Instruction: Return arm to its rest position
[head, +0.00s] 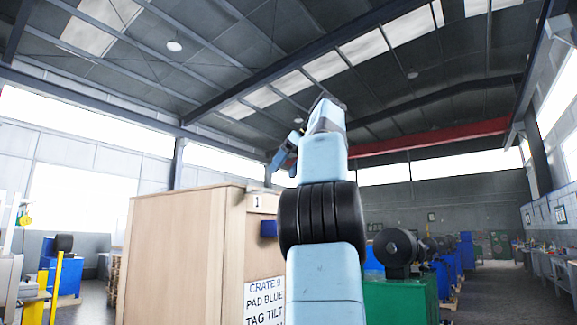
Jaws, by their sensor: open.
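My light blue arm rises in the middle of the head view, with a ribbed black joint at its lower part. Its upper end bends over to the left. My gripper (277,161) is at the end of that bend, small and dark, above the top of a wooden crate. It is open, and I see nothing between its fingers. The gripper is apart from the crate, as far as I can tell.
The tall wooden crate (170,255) stands close at left, with a printed label (264,300). A green machine (398,300) with a black roll stands right of my arm. Yellow posts (56,285) are at far left. Open floor (500,295) lies at right, before workbenches.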

